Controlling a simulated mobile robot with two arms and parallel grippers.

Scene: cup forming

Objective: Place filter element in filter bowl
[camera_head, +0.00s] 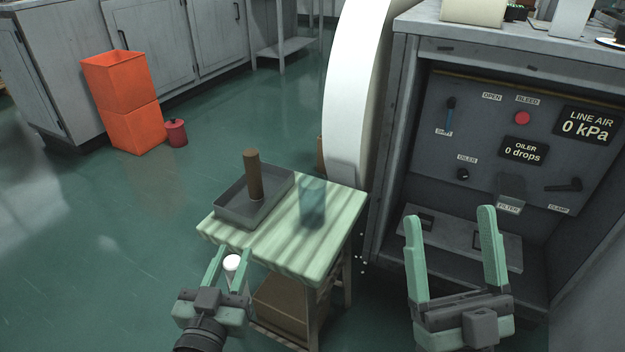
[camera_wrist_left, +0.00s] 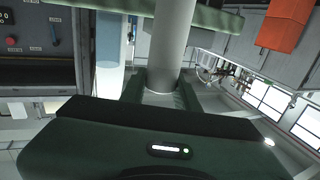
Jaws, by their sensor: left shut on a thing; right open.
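A white filter element (camera_head: 232,263) is upright between the fingers of my left gripper (camera_head: 229,268), just in front of the small table's near edge. It also shows in the left wrist view as a pale cylinder (camera_wrist_left: 176,40) between the shut jaws. The clear, bluish filter bowl (camera_head: 312,203) stands upright on the right part of the table, apart from and beyond my left gripper. It also appears in the left wrist view (camera_wrist_left: 110,45). My right gripper (camera_head: 449,218) is open and empty in front of the cabinet panel at the right.
A grey tray (camera_head: 233,215) with an upright brown cylinder (camera_head: 253,175) sits on the left part of the green-striped table (camera_head: 290,260). The control cabinet (camera_head: 480,130) and a white curved column (camera_head: 352,90) stand to the right. Orange bins (camera_head: 125,100) stand far left.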

